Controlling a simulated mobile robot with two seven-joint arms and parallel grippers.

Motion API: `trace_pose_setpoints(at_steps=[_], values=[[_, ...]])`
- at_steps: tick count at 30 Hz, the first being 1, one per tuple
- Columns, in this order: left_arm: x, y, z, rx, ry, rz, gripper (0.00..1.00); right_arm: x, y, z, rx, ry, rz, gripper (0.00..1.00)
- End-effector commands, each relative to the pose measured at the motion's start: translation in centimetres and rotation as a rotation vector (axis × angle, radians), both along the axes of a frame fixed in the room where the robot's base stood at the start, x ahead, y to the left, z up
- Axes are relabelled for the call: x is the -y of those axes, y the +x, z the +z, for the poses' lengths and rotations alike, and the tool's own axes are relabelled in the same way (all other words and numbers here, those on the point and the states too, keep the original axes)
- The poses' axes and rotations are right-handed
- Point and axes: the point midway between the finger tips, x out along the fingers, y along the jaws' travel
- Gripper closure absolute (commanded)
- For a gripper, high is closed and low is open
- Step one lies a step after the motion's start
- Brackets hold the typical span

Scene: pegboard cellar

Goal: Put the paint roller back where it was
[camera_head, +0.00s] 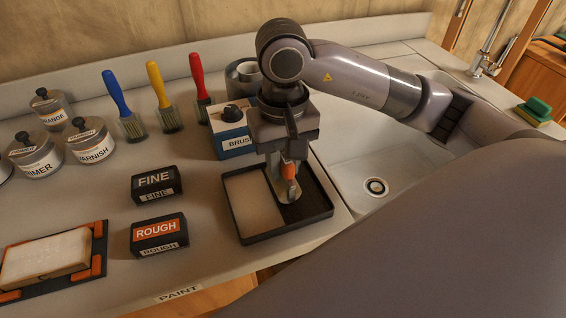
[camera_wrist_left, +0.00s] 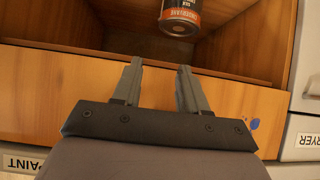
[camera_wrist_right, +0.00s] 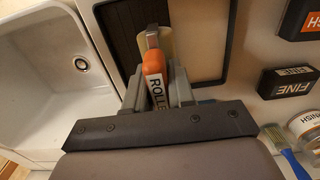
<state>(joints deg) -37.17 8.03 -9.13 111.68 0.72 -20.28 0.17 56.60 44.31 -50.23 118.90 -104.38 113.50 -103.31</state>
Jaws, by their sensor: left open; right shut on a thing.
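The paint roller (camera_head: 290,172) has an orange handle and a pale head. My right gripper (camera_head: 287,160) is shut on its handle, above the black paint tray (camera_head: 241,237). The roller's head lies over the tray's dark ribbed part; I cannot tell whether it touches. In the right wrist view the handle (camera_wrist_right: 154,66) reads "ROLLE", the rest hidden, between the fingers (camera_wrist_right: 157,88). The tray's other part holds a cream surface. In the left wrist view my left gripper (camera_wrist_left: 157,72) is open and empty, in front of an open wooden cabinet (camera_wrist_left: 225,90); it is not in the head view.
Left of the tray are FINE (camera_head: 157,184) and ROUGH (camera_head: 158,233) blocks. A sink (camera_head: 345,180) is right of the tray. A can (camera_wrist_left: 180,18) stands inside the cabinet.

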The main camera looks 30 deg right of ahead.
Motion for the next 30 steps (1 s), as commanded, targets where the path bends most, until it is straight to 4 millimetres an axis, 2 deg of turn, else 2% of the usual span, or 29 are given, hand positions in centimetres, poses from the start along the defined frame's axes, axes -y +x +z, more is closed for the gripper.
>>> trace_pose_setpoints(at_steps=[3,15,16,18,30], values=[[0.01,0.02,0.02,0.0,0.0,0.0,0.57,0.02,-0.02,-0.73,0.001,0.001,-0.001,1.0],[0.02,0.02,-0.6,0.001,0.0,0.0,0.57,0.02,0.02,-1.18,0.002,0.001,0.0,1.0],[0.02,0.02,-0.5,0.0,0.0,0.0,0.57,0.02,0.01,-1.08,0.002,0.0,0.0,0.7],[0.01,0.01,-0.43,0.0,0.0,0.0,0.57,0.02,0.01,-1.02,0.001,0.0,0.0,0.51],[0.0,0.02,0.15,0.0,0.0,0.0,0.57,0.02,-0.01,-0.58,0.001,0.0,-0.001,0.51]])
